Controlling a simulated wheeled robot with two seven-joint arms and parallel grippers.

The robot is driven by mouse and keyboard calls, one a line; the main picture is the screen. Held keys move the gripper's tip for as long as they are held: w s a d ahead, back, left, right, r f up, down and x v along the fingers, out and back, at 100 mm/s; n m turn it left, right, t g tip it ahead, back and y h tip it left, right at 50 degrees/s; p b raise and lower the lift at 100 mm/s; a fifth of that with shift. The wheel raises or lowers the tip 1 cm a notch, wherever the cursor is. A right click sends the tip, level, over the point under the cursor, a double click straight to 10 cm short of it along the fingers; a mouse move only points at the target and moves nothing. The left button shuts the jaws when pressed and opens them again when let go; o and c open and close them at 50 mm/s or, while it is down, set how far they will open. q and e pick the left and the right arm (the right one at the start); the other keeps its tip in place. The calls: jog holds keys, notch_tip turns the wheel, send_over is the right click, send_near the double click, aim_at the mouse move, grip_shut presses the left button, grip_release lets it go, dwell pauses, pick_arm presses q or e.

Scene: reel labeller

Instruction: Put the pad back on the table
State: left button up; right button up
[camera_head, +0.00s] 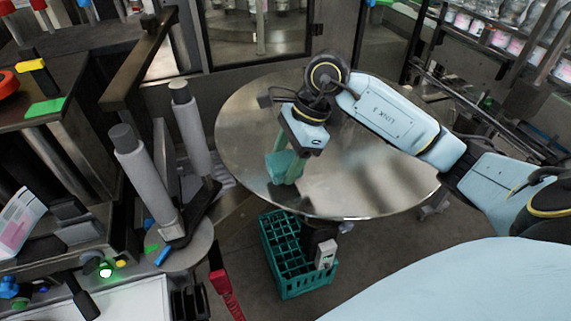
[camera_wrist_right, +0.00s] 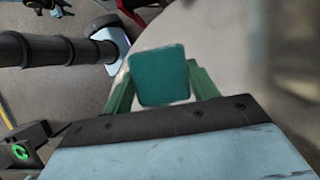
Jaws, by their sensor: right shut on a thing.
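The pad is a flat teal square with rounded corners. In the right wrist view the pad (camera_wrist_right: 159,76) sits between the two green fingers of my right gripper (camera_wrist_right: 158,85), which is shut on it. In the head view the pad (camera_head: 277,163) shows at the left of the right gripper (camera_head: 288,172), over the round shiny metal table (camera_head: 245,125). I cannot tell whether the pad touches the table top or hangs just above it. My left gripper is not in view.
A green crate (camera_head: 303,286) with dividers stands on the floor below the table. Two grey rollers (camera_head: 146,178) stand upright at the left, near the table's edge. The left part and the right front of the table top look bare.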

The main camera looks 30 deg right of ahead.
notch_tip(320, 180, down, 2)
jog(key=shift+f, duration=0.15)
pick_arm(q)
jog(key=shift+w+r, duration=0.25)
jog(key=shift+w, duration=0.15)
pick_arm(e)
jog(key=shift+f, duration=0.1)
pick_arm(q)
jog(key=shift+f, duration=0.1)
pick_arm(e)
jog(key=shift+f, duration=0.1)
jog(key=o, duration=0.4)
jog(key=shift+f, duration=0.1)
jog(key=o, duration=0.5)
jog(key=shift+r, duration=0.2)
pick_arm(q)
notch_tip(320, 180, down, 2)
jog(key=shift+b, duration=1)
pick_arm(e)
jog(key=v, duration=1.2)
jog(key=shift+w, duration=0.1)
